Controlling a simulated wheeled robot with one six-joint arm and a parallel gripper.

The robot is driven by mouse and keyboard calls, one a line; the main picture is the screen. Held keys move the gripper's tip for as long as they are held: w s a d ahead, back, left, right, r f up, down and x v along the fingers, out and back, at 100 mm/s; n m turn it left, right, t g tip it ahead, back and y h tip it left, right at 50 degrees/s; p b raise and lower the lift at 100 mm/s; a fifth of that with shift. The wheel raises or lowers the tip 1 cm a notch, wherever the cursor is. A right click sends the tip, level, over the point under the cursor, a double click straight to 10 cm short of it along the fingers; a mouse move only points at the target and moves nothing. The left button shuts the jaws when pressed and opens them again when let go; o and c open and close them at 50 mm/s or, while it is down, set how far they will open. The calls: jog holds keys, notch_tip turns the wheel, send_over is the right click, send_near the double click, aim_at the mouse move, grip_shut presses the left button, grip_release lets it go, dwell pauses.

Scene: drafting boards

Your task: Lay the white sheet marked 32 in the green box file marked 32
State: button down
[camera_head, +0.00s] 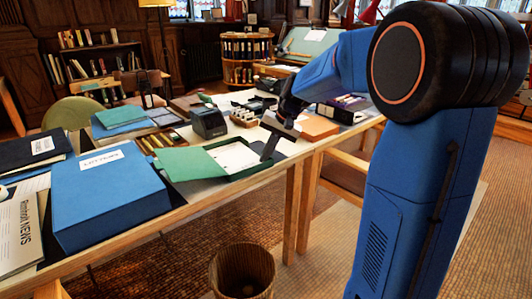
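An open green box file (187,164) lies on the near table, its green lid spread to the left. A white sheet (233,157) shows inside its right part; I cannot read a 32 on either. My gripper (268,149) points down at the right edge of the box file, beside the sheet's right side. One dark finger shows. I cannot tell whether it touches the sheet or whether the fingers are open or shut on it.
A large blue box file (105,195) stands to the left, with a newspaper (21,233) beside it. A black device (208,123) stands behind the green box file, and an orange box (318,128) lies to its right. A waste bin (241,272) stands on the floor in front.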

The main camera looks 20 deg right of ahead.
dwell(0.3)
jog(key=c, duration=2)
grip_release()
jog(key=shift+f, duration=0.1)
jog(key=v, duration=1.7)
jog(key=shift+s+r, duration=0.1)
jog(key=shift+r, duration=0.25)
